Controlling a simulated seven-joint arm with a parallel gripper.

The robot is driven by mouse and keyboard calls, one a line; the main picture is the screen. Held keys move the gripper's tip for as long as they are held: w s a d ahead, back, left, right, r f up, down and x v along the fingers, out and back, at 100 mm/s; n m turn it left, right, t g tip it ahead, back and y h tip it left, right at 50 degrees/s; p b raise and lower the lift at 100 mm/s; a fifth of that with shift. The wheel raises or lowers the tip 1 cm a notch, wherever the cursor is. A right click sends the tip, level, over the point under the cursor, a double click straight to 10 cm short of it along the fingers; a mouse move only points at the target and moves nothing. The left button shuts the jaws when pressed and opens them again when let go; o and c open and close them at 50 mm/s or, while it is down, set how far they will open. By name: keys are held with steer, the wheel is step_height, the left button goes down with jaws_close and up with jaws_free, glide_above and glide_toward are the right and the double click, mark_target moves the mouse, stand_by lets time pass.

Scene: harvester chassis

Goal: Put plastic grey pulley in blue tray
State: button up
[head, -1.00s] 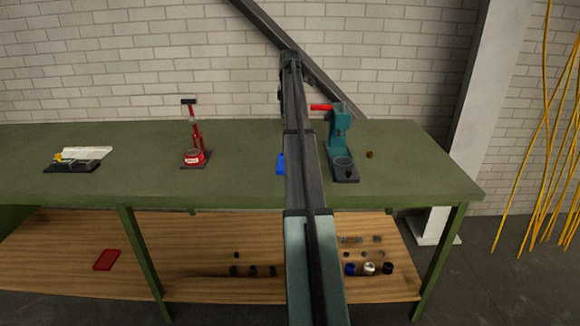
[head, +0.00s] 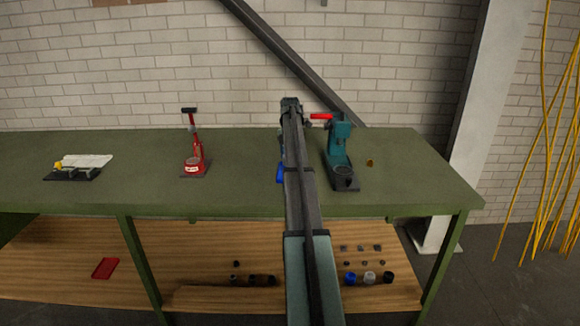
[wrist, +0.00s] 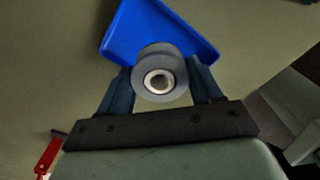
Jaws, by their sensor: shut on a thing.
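The grey pulley (wrist: 160,75) shows in the wrist view as a round grey wheel with a pale hub and a dark bore. My gripper (wrist: 161,82) is shut on it, one blue-grey finger on each side. The blue tray (wrist: 188,27) lies on the green bench just beyond the pulley in the wrist view, which covers part of its near edge. How high the pulley is above the tray I cannot tell. In the head view only a sliver of the blue tray (head: 281,173) shows left of my arm, and the pulley is hidden.
A teal press (head: 339,150) with a red handle stands close to the right of my arm. A red press (head: 194,150) stands left on the green bench (head: 240,170). A red tray (head: 105,268) and several small parts lie on the lower shelf. The bench between red press and tray is clear.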

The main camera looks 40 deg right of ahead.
steer(key=shift+f, duration=2.2)
steer(key=shift+f, duration=0.15)
steer(key=o, duration=1)
step_height(320, 180, up, 12)
steer(key=shift+r, duration=0.15)
